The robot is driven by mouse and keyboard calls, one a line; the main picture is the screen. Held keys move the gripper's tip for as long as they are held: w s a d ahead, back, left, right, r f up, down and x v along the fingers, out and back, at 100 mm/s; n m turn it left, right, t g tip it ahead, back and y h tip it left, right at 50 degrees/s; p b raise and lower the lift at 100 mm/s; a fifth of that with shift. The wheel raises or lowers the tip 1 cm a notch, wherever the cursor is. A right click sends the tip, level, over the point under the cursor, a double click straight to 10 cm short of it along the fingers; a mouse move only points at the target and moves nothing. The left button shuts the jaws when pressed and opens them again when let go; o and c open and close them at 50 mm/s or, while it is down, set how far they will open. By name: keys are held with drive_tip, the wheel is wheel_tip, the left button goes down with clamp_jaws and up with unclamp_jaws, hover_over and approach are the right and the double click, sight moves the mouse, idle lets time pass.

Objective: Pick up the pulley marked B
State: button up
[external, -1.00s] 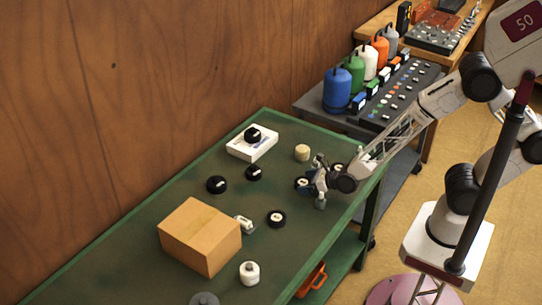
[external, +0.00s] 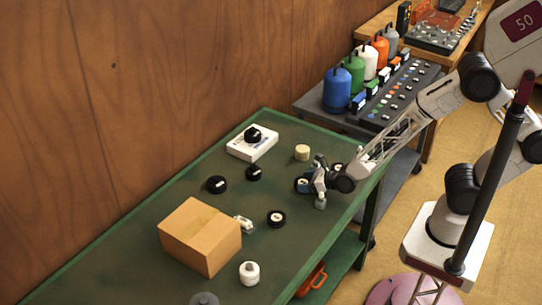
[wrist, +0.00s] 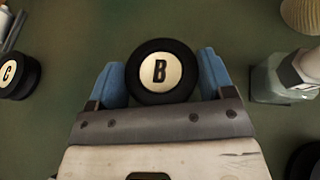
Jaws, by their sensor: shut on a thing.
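The pulley marked B (wrist: 160,72) is a black wheel with a cream face and a black letter B. In the wrist view it sits between the two blue fingers of my gripper (wrist: 162,78), which touch it on both sides. In the external view my gripper (external: 306,184) is low over the right part of the green table, and the pulley there (external: 302,184) is partly hidden by the fingers. I cannot tell whether it is clear of the tabletop. A black pulley marked C (wrist: 10,75) lies at the left of the wrist view.
Other black pulleys (external: 276,218) lie around the green table (external: 150,270). A cardboard box (external: 200,235), a white box (external: 252,142) with a black knob-like piece on it, a beige cylinder (external: 303,152) and a white one (external: 249,273) also stand there. A grey-green object (wrist: 280,82) is close on the right.

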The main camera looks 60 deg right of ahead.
sight(306, 182)
drive_tip(key=shift+c, duration=0.6)
drive_tip(key=shift+r, duration=0.15)
drive_tip(key=shift+r, duration=1.5)
drive_tip(key=shift+s+r, duration=0.2)
drive_tip(key=shift+s, duration=0.1)
drive_tip(key=s+d, duration=0.1)
drive_tip(key=s, duration=0.3)
drive_tip(key=s+d+r, duration=0.1)
drive_tip(key=s+d, duration=0.1)
drive_tip(key=s, duration=0.3)
drive_tip(key=s+d, duration=0.2)
drive_tip(key=s, duration=0.3)
drive_tip(key=shift+s+r, duration=0.2)
drive_tip(key=shift+s, duration=0.05)
drive_tip(key=shift+d, duration=0.1)
